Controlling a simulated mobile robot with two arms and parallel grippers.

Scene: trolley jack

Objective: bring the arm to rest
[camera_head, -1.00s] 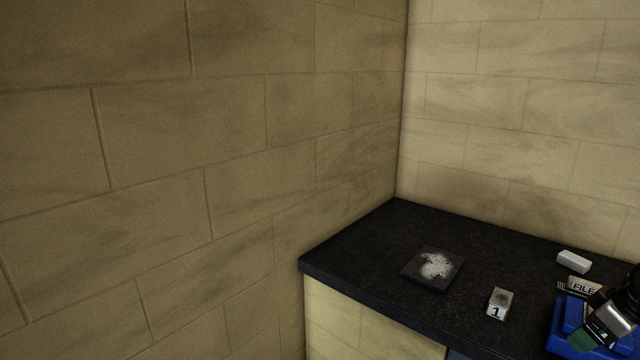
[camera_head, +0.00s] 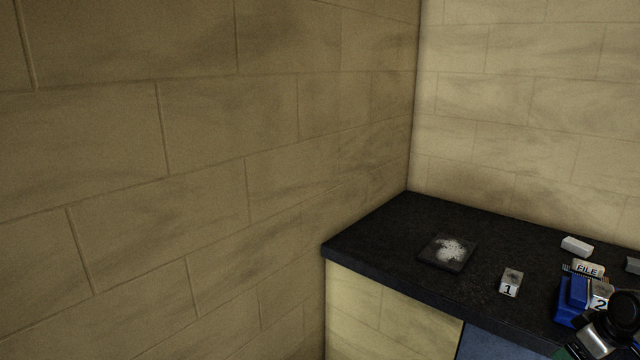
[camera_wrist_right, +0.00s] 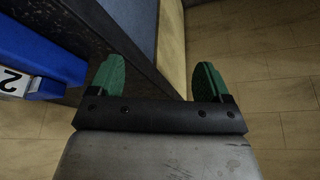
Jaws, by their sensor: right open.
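My right arm (camera_head: 606,330) shows at the lower right corner of the head view, in front of the counter edge. My right gripper (camera_wrist_right: 158,80) shows in the right wrist view with its two green fingertips wide apart and nothing between them. Beyond the fingers are the counter's front, a blue panel and the tiled floor. My left gripper is in neither view.
A black counter (camera_head: 380,235) stands in the wall corner.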

